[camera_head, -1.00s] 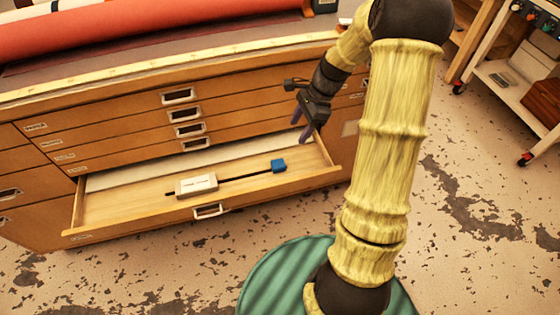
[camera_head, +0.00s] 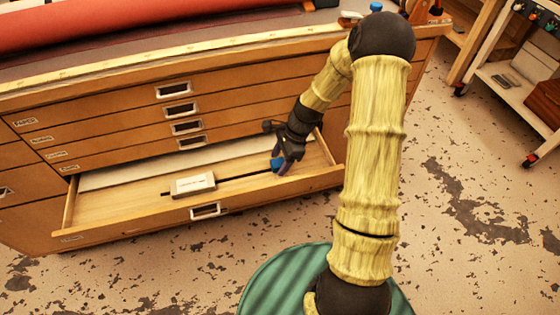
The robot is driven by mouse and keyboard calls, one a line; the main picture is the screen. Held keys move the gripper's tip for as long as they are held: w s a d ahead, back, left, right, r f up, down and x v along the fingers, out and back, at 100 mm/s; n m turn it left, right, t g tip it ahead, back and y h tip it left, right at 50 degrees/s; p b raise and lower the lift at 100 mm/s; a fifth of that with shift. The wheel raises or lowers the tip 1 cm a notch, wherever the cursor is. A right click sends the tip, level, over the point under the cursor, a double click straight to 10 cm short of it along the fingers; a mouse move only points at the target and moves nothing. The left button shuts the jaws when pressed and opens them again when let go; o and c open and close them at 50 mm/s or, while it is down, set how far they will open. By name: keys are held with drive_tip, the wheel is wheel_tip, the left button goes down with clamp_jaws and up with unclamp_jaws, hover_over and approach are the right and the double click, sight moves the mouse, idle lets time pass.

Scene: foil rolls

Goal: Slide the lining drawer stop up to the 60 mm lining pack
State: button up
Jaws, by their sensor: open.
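The lining drawer (camera_head: 110,215) is pulled out from the cabinet. The lining pack (camera_head: 193,185), a small pale block with a label, lies on the drawer floor left of the middle. A dark rail runs along the floor past the pack to the right. The blue drawer stop (camera_head: 276,163) is at the right part of the rail, apart from the pack and partly hidden by my gripper. My gripper (camera_head: 278,166) is open and down at the stop, its fingers around or beside it; I cannot tell which.
Several closed drawers with metal handles (camera_head: 179,111) are above the open one. A red roll (camera_head: 130,22) lies on the cabinet top. A white wheeled cart (camera_head: 510,85) stands at the right. The drawer floor between pack and stop is clear apart from the rail.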

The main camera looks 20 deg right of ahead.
clamp_jaws()
idle(0.3)
